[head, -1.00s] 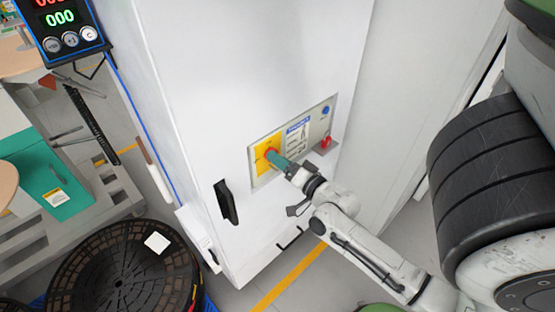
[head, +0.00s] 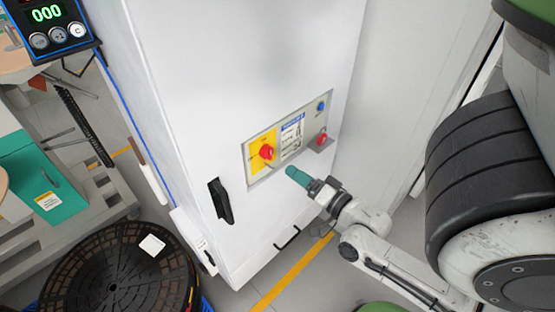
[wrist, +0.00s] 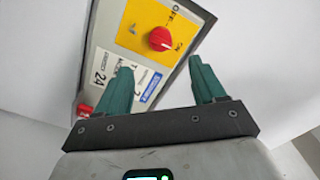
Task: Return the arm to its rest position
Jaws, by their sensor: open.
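My gripper (head: 297,175) has green fingers and is in front of the white cabinet, a little below and right of the red rotary knob (head: 267,152). In the wrist view my gripper (wrist: 160,85) has its two fingers spread apart with nothing between them. The knob (wrist: 161,39) sits on a yellow plate (wrist: 150,30) beyond the fingertips and apart from them. My arm reaches in from the lower right, bent at the elbow.
The white cabinet (head: 240,60) has a black handle (head: 221,201). A black reel (head: 120,275) stands at lower left, a counter box (head: 52,38) at upper left. Floor with a yellow line shows below.

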